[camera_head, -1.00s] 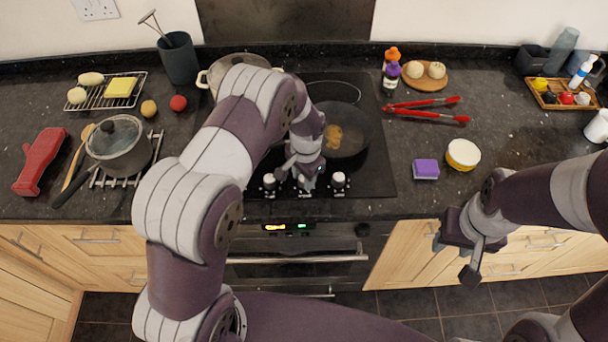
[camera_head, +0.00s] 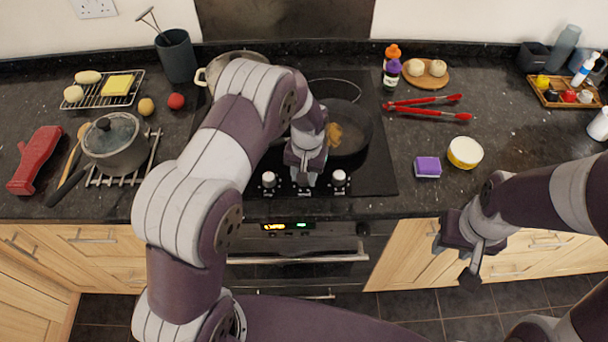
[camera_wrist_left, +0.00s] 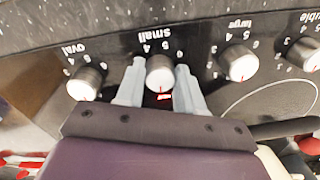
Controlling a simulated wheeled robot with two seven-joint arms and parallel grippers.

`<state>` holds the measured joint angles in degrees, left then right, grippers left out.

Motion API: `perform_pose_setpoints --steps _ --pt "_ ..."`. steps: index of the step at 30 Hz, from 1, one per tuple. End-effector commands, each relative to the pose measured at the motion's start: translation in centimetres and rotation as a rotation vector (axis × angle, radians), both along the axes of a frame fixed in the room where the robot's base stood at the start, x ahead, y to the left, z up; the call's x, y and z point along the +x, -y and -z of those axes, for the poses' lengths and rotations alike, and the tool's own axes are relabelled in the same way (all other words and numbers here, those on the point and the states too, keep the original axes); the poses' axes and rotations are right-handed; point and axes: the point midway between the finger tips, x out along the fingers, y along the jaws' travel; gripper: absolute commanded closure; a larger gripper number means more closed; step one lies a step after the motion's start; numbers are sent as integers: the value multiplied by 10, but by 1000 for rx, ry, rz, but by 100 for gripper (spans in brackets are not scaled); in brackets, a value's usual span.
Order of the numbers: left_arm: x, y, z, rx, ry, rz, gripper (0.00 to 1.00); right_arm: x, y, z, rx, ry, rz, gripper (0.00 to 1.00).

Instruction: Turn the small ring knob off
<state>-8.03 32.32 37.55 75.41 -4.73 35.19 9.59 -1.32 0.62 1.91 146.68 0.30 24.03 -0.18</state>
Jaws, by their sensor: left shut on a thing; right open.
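The small ring knob (camera_wrist_left: 160,72) is a round silver-and-black knob under the printed word "small" in the left wrist view. My left gripper (camera_wrist_left: 158,88) has one grey finger on each side of it and is shut on it. A red mark shows between the fingers, but the knob's exact angle is hard to read. In the head view my left gripper (camera_head: 304,178) reaches down to the front row of knobs and mostly hides this one. My right gripper (camera_head: 460,262) is open and empty, in front of the counter's edge at the right.
The oval knob (camera_wrist_left: 85,83) and large knob (camera_wrist_left: 239,63) flank the small one closely; the double knob (camera_wrist_left: 312,54) is farther right. A frying pan (camera_head: 350,140) with food stands on the hob behind my left gripper. A purple sponge (camera_head: 427,167) lies right of the hob.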

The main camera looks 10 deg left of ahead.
Motion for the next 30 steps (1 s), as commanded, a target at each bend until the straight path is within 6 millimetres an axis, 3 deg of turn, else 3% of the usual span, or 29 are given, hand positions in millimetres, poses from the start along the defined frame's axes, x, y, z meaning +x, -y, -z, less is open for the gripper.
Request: perform_pose_setpoints --steps 10,25,26,27,28,30 --pt "3 0 -2 -1 8 -123 93 0 0 4 0 0 0 57" --pt "3 0 -3 -1 9 -141 93 0 0 4 0 0 0 57" --pt "3 0 -3 -1 9 -141 56 0 0 4 0 0 0 57" --pt "3 0 -3 -1 9 -141 43 0 0 4 0 0 0 57" --pt "3 0 -3 -1 8 -141 38 0 0 4 0 0 0 57" --pt "2 0 -2 -1 7 -141 38 0 0 4 0 0 0 57"
